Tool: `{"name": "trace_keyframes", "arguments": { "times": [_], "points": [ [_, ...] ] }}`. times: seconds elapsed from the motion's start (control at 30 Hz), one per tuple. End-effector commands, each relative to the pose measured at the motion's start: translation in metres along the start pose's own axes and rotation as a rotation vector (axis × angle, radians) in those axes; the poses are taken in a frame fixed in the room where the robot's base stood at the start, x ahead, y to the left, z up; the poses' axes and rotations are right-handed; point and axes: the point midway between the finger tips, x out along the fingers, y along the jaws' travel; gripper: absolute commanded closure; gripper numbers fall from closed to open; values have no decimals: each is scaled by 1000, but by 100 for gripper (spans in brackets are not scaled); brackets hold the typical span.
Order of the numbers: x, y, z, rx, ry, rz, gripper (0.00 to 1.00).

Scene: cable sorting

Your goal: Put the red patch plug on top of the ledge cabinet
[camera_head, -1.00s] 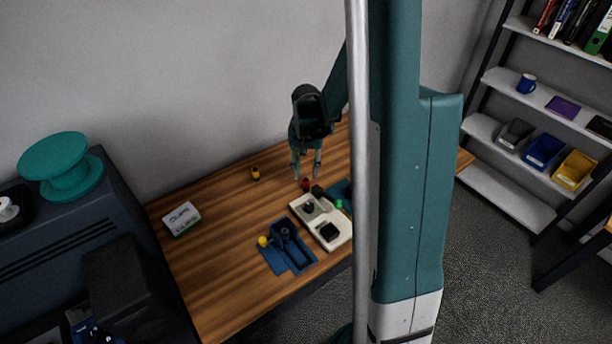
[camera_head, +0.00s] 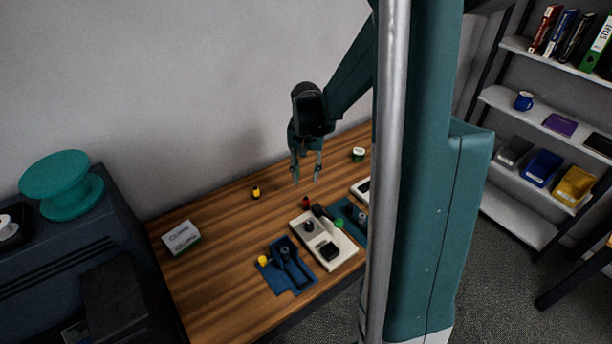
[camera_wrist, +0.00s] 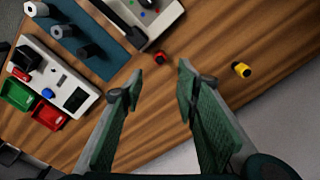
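The red patch plug (camera_head: 305,202) is small and stands on the wooden table, behind the cream tray. It also shows in the wrist view (camera_wrist: 160,57), just beyond and between my fingertips. My gripper (camera_head: 306,179) is open and empty, seemingly above the table near the plug; its spread fingers show in the wrist view (camera_wrist: 160,76) with nothing between them. A dark cabinet (camera_head: 60,272) at the left, with a flat top, seems to be the ledge cabinet. It is not seen in the wrist view.
A teal spool (camera_head: 62,185) occupies part of the cabinet top. A yellow-black plug (camera_head: 255,193) and a white-green box (camera_head: 181,238) are on the table. A cream tray (camera_head: 334,261) and a blue holder (camera_head: 287,279) lie in front. A steel pole hides part of the table's right side.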

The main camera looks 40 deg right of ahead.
Motion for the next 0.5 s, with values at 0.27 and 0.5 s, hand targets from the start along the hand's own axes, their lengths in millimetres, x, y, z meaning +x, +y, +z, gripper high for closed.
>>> {"name": "trace_keyframes", "arguments": {
  "times": [0.27, 0.5],
  "points": [
    [0, 0, 0, 0, 0, 0, 69],
    [-3, -2, 3, -7, 5, -2, 69]
  ]
}}
